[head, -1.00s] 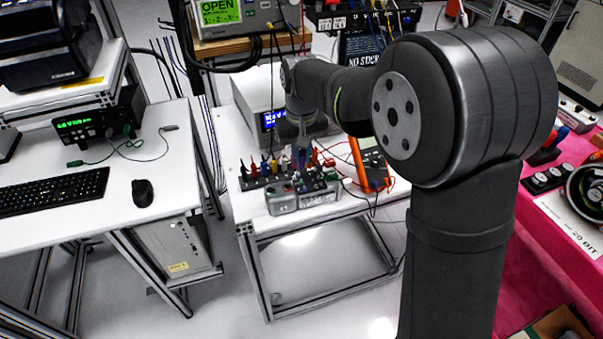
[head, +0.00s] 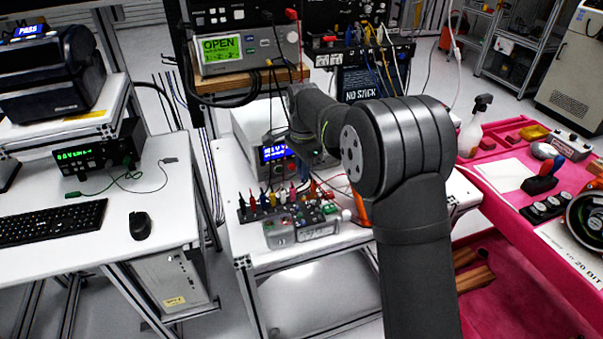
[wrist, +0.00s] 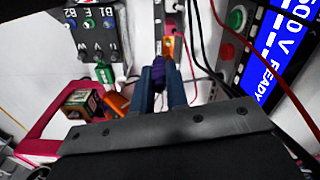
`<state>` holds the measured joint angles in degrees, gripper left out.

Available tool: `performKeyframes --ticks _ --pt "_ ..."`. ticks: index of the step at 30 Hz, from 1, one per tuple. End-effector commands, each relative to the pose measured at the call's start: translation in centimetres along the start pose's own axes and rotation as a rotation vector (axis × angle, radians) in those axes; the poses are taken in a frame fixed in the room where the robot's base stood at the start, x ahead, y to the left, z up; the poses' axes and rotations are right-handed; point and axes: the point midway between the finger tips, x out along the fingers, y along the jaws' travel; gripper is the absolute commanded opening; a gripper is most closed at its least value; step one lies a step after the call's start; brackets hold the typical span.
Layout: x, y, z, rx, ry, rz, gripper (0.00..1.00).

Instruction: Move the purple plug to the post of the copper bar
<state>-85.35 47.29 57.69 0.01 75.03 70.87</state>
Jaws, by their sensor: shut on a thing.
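In the wrist view my gripper (wrist: 159,76) has its two dark blue fingers closed around the purple plug (wrist: 159,70), which shows between them. An orange-copper piece (wrist: 171,44) with a red part above it lies just beyond the plug; I cannot tell for sure that it is the copper bar, and its post is not clear.
In the wrist view, a blue-lit meter (wrist: 275,50) with cables is at right, and a green plug (wrist: 104,73) below labelled sockets at left. The bench front (head: 300,259) is clear.

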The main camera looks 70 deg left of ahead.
Motion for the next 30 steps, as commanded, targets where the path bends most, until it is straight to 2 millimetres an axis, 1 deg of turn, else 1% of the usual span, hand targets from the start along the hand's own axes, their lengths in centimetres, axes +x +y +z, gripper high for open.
performKeyframes --ticks 3,6,9,17,30 --pt "0.4 -0.7 -0.7 0.127 0.0 0.0 0.0" --pt "0.6 -1.0 -1.0 0.202 0.0 0.0 0.0" --pt "0.7 -1.2 -1.2 0.241 0.0 0.0 0.0" --pt "1.7 -1.2 -1.3 0.255 0.0 0.001 0.0" --pt "4.8 -1.2 -1.2 0.253 0.0 0.0 0.0"
